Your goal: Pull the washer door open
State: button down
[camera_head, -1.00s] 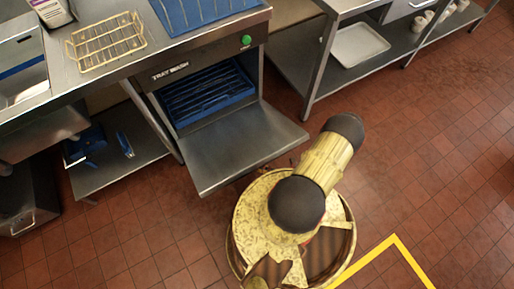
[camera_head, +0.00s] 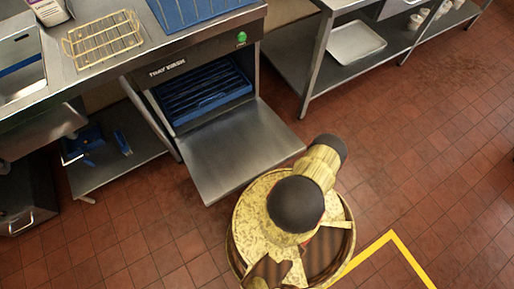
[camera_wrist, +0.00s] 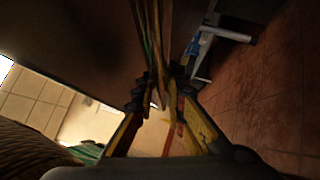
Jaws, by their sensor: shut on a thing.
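The tray washer (camera_head: 205,60) stands at upper middle in the head view, and its opening shows a blue rack (camera_head: 205,95) inside. Its grey metal door (camera_head: 240,148) is hinged at the bottom and swung down, standing out from the front over the floor. In the wrist view a dark panel, apparently the door (camera_wrist: 85,40), fills the upper left, its edge running down between my fingers. My gripper (camera_wrist: 160,100) is shut on that edge; the exact contact is dim. In the head view my gripper is hidden near the door's right side.
A counter with a wire basket (camera_head: 103,42) and a blue rack (camera_head: 200,10) is above. A steel shelf with a tray (camera_head: 357,43) stands to the right. A lower shelf (camera_head: 115,165) is left of the door. Tiled floor (camera_head: 430,150) is clear at right; a yellow line (camera_head: 395,240) crosses it.

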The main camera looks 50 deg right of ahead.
jog(key=shift+f, duration=0.1)
dwell(0.3)
jog(key=c, duration=1.8)
grip_release()
jog(key=shift+v, duration=3.8)
jog(key=shift+s, duration=0.1)
